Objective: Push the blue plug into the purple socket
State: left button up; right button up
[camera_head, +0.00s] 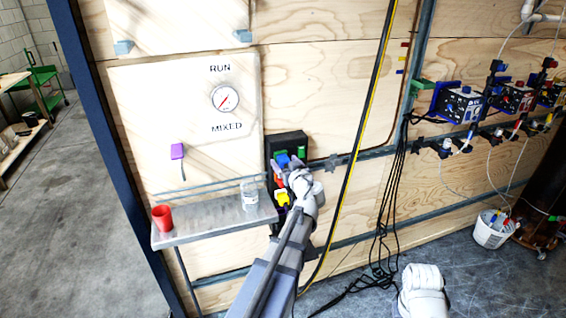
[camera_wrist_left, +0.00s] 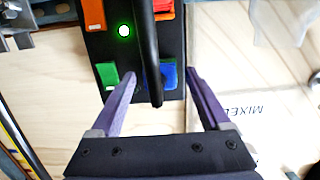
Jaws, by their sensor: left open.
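A blue piece (camera_head: 283,160) shows on the black panel (camera_head: 288,142) mounted on the wooden wall. The same blue piece shows in the left wrist view (camera_wrist_left: 169,77), partly hidden by a black cable or bar.
The panel has orange (camera_wrist_left: 94,14) and green (camera_wrist_left: 107,75) pieces and a lit green lamp (camera_wrist_left: 124,31). A metal shelf (camera_head: 215,222) holds a red cup (camera_head: 162,218) and a clear bottle (camera_head: 249,195). Black cables (camera_head: 384,240) hang right of my arm.

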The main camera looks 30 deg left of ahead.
pick_arm(q)
jog(key=shift+c, duration=0.2)
grip_shut()
dwell(0.4)
